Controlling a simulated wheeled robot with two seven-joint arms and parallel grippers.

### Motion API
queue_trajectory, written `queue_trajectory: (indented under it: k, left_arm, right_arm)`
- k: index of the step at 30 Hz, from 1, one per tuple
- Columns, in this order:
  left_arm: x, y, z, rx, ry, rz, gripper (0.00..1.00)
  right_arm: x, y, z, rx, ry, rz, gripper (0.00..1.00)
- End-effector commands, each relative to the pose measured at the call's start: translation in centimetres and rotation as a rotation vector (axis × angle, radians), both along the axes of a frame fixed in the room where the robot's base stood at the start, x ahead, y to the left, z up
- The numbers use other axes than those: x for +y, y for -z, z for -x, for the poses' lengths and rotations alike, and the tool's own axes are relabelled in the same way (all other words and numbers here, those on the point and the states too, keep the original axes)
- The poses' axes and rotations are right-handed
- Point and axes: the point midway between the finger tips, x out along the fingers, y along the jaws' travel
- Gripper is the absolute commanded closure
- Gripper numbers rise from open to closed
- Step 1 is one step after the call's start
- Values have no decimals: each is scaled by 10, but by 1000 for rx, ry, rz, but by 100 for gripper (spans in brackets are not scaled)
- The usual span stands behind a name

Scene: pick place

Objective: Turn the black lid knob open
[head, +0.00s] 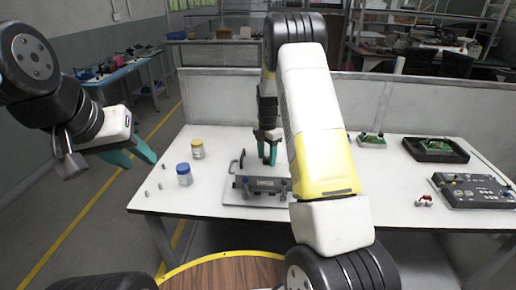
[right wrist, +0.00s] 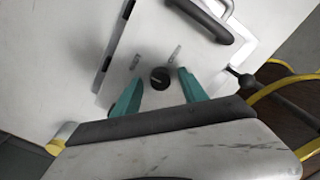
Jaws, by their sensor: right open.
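The black lid knob (right wrist: 159,77) is a small round knob on a light metal panel (right wrist: 150,30). In the right wrist view my right gripper (right wrist: 157,85) is open, with one teal finger on each side of the knob and a gap to both. In the head view the same gripper (head: 268,153) points down over the grey metal box (head: 262,186) on the white table, and the knob cannot be made out there. My left gripper (head: 143,153) is at the left, clear of the table, with teal fingers; whether they are apart is hard to judge.
A black handle (right wrist: 205,18) stands on the panel near the knob. A black tray (head: 410,146) and a control panel (head: 445,196) lie at the right. A partition rises behind the table.

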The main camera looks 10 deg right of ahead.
Motion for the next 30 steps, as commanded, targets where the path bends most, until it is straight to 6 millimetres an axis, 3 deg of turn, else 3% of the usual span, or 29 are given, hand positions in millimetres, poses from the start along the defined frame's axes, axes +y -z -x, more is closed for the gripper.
queue_trajectory:
  k: [4, 5, 12, 23, 30]
  left_arm:
    - [0, 0, 0, 0, 0, 0, 64]
    - [0, 0, 0, 0, 0, 0, 64]
    - [0, 0, 0, 0, 0, 0, 64]
    - [0, 0, 0, 0, 0, 0, 64]
    - [0, 0, 0, 0, 0, 0, 64]
  right_arm:
    - [0, 0, 0, 0, 0, 0, 49]
    - [0, 0, 0, 0, 0, 0, 53]
    - [0, 0, 0, 0, 0, 0, 100]
    - [0, -1, 0, 0, 39, 0, 100]
    - [0, -1, 0, 0, 176, -1, 100]
